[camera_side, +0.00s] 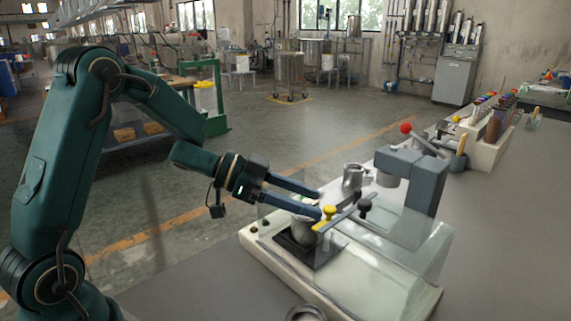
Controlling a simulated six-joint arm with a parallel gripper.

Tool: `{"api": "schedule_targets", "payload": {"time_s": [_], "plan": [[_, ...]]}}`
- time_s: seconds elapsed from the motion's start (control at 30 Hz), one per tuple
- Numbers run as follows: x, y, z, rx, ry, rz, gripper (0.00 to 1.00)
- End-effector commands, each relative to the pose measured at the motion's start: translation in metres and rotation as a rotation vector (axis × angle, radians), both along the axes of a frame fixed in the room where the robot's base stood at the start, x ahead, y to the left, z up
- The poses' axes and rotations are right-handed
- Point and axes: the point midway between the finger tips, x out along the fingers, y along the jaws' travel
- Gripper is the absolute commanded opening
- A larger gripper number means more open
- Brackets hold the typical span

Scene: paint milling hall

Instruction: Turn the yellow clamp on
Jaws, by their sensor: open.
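The yellow clamp (325,218) is a short yellow lever with a round knob, at the near left end of a dark bar on the bench machine (420,300). A black knob (365,205) sits near the bar's other end. A grey metal pot (303,232) stands just below the clamp on a black plate (327,251). My gripper (319,203) is open, its two blue-grey fingers pointing right. The fingertips are close to the yellow knob, one finger behind it and one to its left. I cannot tell whether they touch it. Nothing is held.
A grey column with an overhanging head (410,170) rises right of the clamp. Clear guard panels (435,248) surround the machine. A metal cup (354,176) stands behind, and a red-knobbed lever (406,128) farther back. A rack (483,145) holds bottles.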

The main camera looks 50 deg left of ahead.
Motion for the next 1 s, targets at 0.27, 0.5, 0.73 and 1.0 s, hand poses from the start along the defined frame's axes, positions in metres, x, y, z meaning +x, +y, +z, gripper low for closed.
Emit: {"api": "schedule_targets", "payload": {"time_s": [0.27, 0.5, 0.73, 1.0], "plan": [[0.019, -0.018, -0.013, -0.001, 0.005, 0.004, 0.59], [0.032, -0.030, -0.020, 0.000, 0.003, 0.007, 0.59], [0.033, -0.031, -0.020, 0.000, 0.003, 0.008, 0.59], [0.033, -0.031, -0.020, 0.000, 0.003, 0.008, 0.00]]}}
